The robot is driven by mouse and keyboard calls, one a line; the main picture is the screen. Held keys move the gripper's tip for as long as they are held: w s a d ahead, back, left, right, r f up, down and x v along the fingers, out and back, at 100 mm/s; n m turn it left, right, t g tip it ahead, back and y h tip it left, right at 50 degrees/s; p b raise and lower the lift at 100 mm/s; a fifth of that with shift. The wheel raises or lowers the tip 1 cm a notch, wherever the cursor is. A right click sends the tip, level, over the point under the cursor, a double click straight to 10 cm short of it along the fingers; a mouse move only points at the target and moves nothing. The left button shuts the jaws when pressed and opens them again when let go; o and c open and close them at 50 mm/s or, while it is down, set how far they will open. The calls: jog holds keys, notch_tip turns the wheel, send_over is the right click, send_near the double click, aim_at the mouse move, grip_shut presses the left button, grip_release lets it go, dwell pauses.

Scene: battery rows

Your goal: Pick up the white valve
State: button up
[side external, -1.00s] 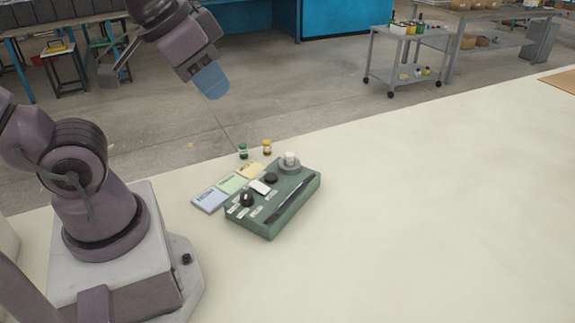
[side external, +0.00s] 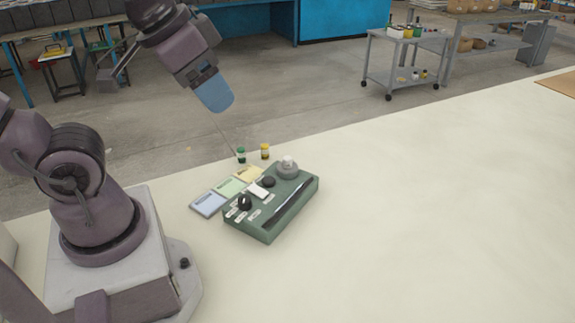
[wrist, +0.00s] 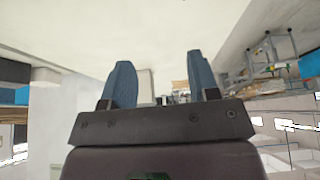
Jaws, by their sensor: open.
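A small white piece (side external: 288,160) stands on a round grey base (side external: 288,171) at the far right corner of the green tray (side external: 285,225). It looks like the white valve, but it is too small to be sure. A flat white block (side external: 259,191) lies nearer the tray's middle. My gripper (side external: 217,100) has blue fingers and hangs high, up and left of the tray, touching nothing. In the wrist view my gripper (wrist: 160,80) shows its two fingers well apart, with nothing between them. The tray is not clearly seen there.
The tray also holds a dark knob (side external: 245,202), a black disc (side external: 268,181) and a long dark bar (side external: 288,206). Blue, green and yellow cards (side external: 208,203) lie on its left. A green-capped jar (side external: 241,156) and a yellow-capped jar (side external: 265,152) stand behind. The table (side external: 430,210) is clear to the right.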

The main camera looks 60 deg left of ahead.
jog(key=w+a+f+n+g, duration=0.4)
jog(key=w+a+f+n, duration=0.25)
jog(key=w, duration=0.35)
jog(key=n+g, duration=0.1)
jog(key=n, duration=1.4)
send_over(288, 158)
notch_tip(288, 158, down, 9)
notch_tip(288, 158, down, 12)
jog(key=shift+a+f, duration=0.1)
grip_shut()
